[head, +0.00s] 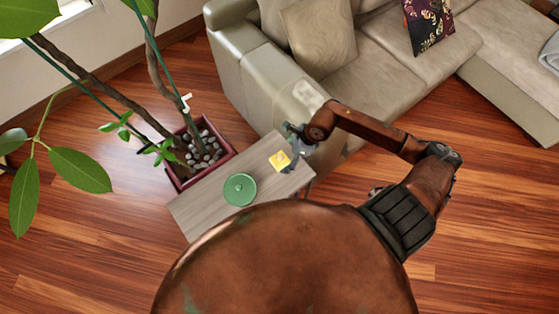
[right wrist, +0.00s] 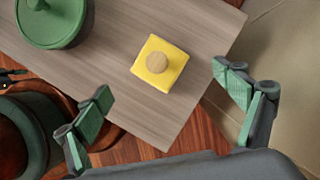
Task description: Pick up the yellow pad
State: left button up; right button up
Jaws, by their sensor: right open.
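The yellow pad (head: 280,160) is a small square block on the grey wooden table (head: 205,205), near its right end. In the right wrist view the yellow pad (right wrist: 160,64) has a round tan disc on top and lies ahead of the fingertips, between their lines. My right gripper (head: 296,140) is beside the pad, at its upper right in the head view. In the right wrist view my right gripper (right wrist: 166,95) is open and empty, with green-padded fingers spread wide and apart from the pad. My left gripper is not in view.
A green round lidded pot (head: 240,189) stands on the table left of the pad. A potted plant with a dark red planter (head: 185,172) is behind the table's left part. A beige sofa (head: 240,70) stands close behind the table's right end.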

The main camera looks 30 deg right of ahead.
aim_at(280, 159)
jog(key=x, duration=0.5)
jog(key=shift+w+a+f+b, duration=0.2)
jog(key=shift+w+a+b, duration=0.1)
jog(key=shift+b, duration=0.1)
jog(key=shift+c, duration=0.4)
jog(key=c, duration=1.1)
